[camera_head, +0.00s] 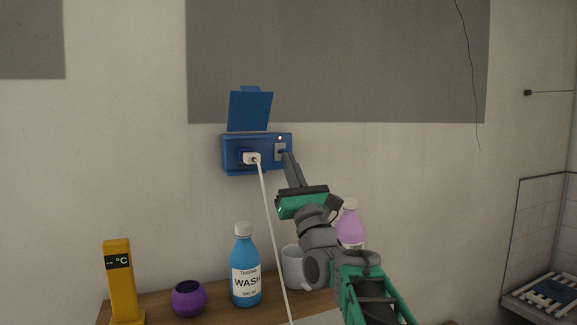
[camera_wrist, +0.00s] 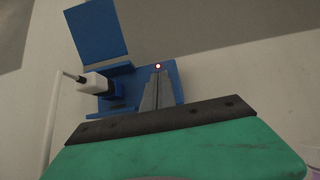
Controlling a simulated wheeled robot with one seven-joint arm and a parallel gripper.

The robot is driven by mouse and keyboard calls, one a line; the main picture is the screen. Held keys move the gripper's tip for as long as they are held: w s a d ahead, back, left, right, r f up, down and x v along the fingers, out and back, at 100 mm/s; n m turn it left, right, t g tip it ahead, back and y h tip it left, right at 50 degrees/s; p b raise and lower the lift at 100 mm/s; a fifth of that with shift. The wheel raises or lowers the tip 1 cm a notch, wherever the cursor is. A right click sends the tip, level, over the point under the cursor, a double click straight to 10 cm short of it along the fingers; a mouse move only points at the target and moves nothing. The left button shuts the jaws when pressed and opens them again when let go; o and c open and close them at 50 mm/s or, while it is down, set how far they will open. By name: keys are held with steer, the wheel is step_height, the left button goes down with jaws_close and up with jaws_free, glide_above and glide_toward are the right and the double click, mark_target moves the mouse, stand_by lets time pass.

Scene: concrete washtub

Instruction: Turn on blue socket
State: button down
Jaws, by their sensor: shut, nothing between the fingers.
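The blue socket (camera_head: 232,154) is mounted on the wall with its blue lid (camera_head: 249,109) flipped up. A white plug (camera_head: 251,158) sits in it, with a white cord hanging down. A small red-lit indicator (camera_head: 280,138) shows at its upper right, above a grey switch (camera_head: 279,150). My gripper (camera_head: 285,157) is shut, with its fingertips at or very near the switch; contact is unclear. In the wrist view the shut fingers (camera_wrist: 159,76) point at the blue socket (camera_wrist: 117,103) just below the light, and they hide the switch. The plug (camera_wrist: 92,83) is to their left.
Below, a wooden shelf (camera_head: 215,303) holds a yellow thermometer (camera_head: 119,285), a purple pot (camera_head: 188,299), a blue wash bottle (camera_head: 245,270), a white mug (camera_head: 293,267) and a pink bottle (camera_head: 350,228) beside my arm. The cord hangs left of my gripper. The wall right of the socket is clear.

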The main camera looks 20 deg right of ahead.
steer(key=shift+s+r, duration=0.1)
steer(key=shift+r, duration=0.2)
steer(key=s+f+b, duration=0.2)
steer(key=s+b, duration=0.3)
steer(key=s, duration=0.6)
steer(key=shift+s+f, duration=0.15)
steer(key=shift+f, duration=0.25)
